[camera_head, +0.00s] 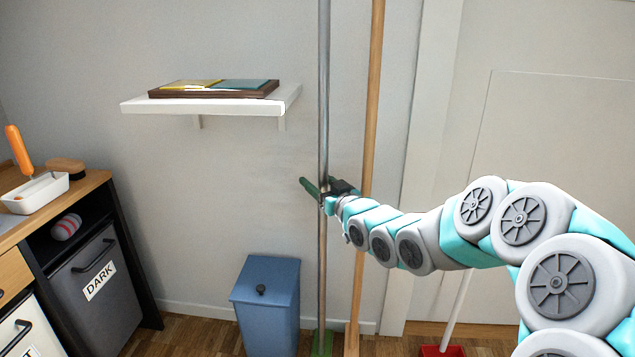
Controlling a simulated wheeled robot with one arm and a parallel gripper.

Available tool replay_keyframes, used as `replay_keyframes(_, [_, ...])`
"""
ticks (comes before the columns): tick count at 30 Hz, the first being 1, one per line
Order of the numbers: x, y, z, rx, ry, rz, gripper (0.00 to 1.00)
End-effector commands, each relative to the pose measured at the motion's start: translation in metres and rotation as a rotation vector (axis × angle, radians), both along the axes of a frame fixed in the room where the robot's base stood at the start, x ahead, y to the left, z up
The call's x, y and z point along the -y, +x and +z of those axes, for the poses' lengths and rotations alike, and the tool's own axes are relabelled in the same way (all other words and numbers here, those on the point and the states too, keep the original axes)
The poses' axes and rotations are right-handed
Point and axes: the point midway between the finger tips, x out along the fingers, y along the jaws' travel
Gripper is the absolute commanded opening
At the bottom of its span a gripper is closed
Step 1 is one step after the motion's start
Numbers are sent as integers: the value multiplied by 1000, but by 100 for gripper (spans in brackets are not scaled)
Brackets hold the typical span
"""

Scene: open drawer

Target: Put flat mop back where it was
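The flat mop (323,110) stands upright near the middle of the camera_head view. It has a long grey pole and a green foot (322,344) at floor level, cut by the frame's lower edge. My gripper (326,193) reaches in from the right and is at the grey pole, about halfway down it. A short dark green bar (309,187) sticks out to the left of the pole there. The fingers are small and overlap the pole, so I cannot see whether they are closed on it.
A wooden pole (372,100) stands just right of the mop. A blue lidded bin (266,310) is close on its left. A white wall shelf (208,105) hangs at upper left, a cabinet (95,285) far left. A red dustpan (441,351) lies lower right.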

Motion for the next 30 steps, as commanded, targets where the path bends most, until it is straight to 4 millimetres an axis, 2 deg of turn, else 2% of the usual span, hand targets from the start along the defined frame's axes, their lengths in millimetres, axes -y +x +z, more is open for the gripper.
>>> replay_keyframes(7, [0, 0, 3, 0, 0, 0, 59])
replay_keyframes(11, [7, -9, 3, 1, -1, -1, 59])
replay_keyframes(24, [52, -72, 1, -1, 1, -3, 59])
replay_keyframes(30, [64, -91, 1, -1, -1, -2, 59])
